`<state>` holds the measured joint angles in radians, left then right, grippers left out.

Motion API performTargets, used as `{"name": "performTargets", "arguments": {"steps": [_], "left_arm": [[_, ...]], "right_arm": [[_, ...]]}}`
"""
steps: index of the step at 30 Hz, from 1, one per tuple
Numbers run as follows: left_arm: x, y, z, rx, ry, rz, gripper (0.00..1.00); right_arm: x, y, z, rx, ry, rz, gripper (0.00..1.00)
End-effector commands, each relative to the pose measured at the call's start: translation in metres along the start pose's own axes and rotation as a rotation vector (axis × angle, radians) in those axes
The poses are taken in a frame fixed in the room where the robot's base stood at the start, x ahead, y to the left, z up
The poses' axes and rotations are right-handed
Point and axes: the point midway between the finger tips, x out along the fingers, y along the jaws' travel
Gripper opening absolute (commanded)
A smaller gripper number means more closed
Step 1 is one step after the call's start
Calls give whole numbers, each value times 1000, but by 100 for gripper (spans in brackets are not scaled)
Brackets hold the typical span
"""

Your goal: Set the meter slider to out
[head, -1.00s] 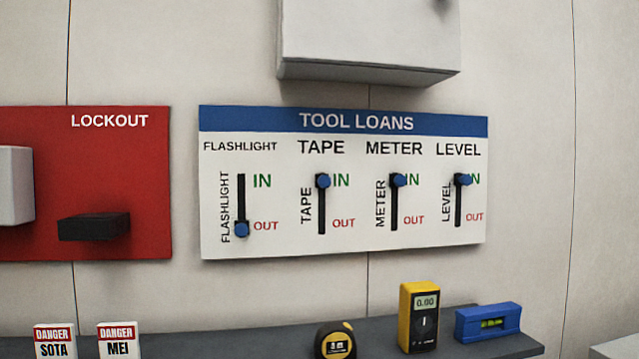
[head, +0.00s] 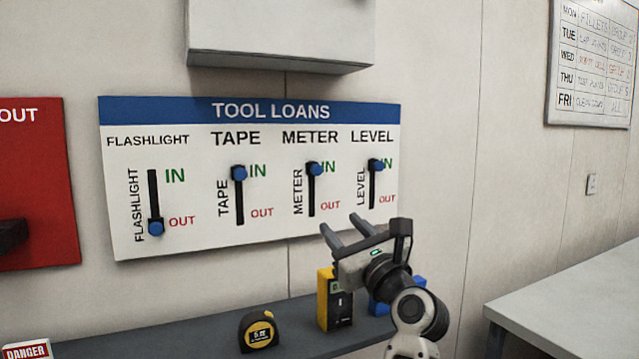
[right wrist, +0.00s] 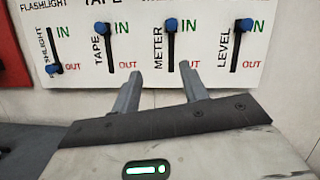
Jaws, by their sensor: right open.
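The meter slider (head: 315,169) is a blue knob at the top of its black slot, beside the green IN. It also shows at the top of its slot in the right wrist view (right wrist: 169,24). The red OUT label (head: 330,206) is by the slot's lower end. The slider is on the white TOOL LOANS board (head: 205,246). My right gripper (head: 342,228) is open and empty, below and in front of the board's lower right part. In the right wrist view its fingers (right wrist: 158,82) point up toward the board, below the meter slot and apart from it. My left gripper is not in view.
The tape slider (head: 239,173) and level slider (head: 376,165) are at IN; the flashlight slider (head: 155,228) is at OUT. A shelf (head: 200,346) below holds a tape measure (head: 259,331), a yellow meter (head: 335,305) and a blue level (head: 378,306). A grey box (head: 280,35) hangs above.

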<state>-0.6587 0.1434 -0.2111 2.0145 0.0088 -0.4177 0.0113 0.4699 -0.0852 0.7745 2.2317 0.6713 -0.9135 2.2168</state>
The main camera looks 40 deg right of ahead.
Motion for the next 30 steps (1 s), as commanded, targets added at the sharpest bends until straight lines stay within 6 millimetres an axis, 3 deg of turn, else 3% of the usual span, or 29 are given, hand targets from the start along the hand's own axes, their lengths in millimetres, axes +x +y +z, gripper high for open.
{"name": "performTargets", "arguments": {"steps": [3,8,24,30], "left_arm": [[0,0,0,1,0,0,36],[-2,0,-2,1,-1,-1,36],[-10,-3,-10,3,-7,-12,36],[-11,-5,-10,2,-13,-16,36]], "right_arm": [[2,-17,13,149,-55,-46,44],[12,-23,18,200,-72,-56,44],[122,-29,25,191,-68,-54,44],[150,-31,26,192,-67,-55,44]]}}
